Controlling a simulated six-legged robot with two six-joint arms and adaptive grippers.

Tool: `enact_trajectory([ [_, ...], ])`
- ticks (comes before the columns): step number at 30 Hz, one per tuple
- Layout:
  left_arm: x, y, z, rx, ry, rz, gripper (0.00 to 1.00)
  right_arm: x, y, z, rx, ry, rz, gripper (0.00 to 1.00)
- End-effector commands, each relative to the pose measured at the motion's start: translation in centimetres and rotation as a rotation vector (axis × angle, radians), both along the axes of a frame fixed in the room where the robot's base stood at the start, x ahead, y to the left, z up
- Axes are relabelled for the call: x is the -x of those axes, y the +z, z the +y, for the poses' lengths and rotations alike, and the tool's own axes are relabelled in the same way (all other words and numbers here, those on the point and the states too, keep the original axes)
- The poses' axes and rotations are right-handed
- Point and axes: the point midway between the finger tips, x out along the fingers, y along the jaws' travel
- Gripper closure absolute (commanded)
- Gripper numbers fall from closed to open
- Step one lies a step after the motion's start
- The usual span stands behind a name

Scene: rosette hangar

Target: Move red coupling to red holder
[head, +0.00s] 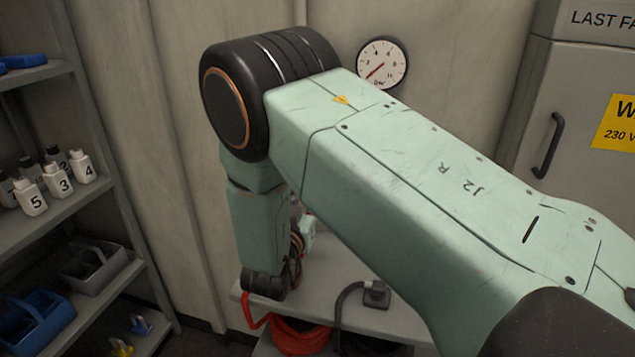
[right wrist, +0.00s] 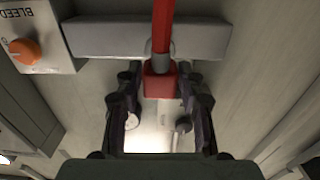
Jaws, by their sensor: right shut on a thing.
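The red coupling (right wrist: 160,82) sits between the fingertips of my right gripper (right wrist: 158,80) in the right wrist view. The gripper is shut on it. A red hose (right wrist: 163,28) runs from the coupling's grey collar toward the top of that view, across a grey bar (right wrist: 100,38). I cannot tell whether the coupling touches the bar. In the head view my right arm crosses from the right and hides its gripper and the coupling. A red hose (head: 252,318) hangs at the bench's left edge. I cannot make out a red holder. My left gripper is not in view.
A pale box with an orange knob (right wrist: 25,50) is beside the bar. In the head view, a bench (head: 400,318) carries a black connector (head: 376,294). Shelves (head: 70,208) with bottles and bins stand left, a grey cabinet (head: 575,85) right. A gauge (head: 382,62) is on the wall.

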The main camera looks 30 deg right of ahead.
Motion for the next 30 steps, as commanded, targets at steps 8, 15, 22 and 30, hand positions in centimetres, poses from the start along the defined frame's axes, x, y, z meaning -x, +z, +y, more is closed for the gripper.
enact_trajectory([
  [8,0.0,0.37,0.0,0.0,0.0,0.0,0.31,0.61,0.09,0.67,0.001,0.001,-0.001,1.0],
  [15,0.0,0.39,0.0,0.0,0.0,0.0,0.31,0.71,0.05,0.79,0.002,0.0,-0.001,1.0],
  [22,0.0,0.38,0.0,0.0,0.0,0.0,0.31,0.7,0.05,0.78,0.002,0.0,-0.001,1.0],
  [30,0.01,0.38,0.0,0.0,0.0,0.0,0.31,0.5,0.9,0.99,0.001,0.016,-0.003,1.0],
])
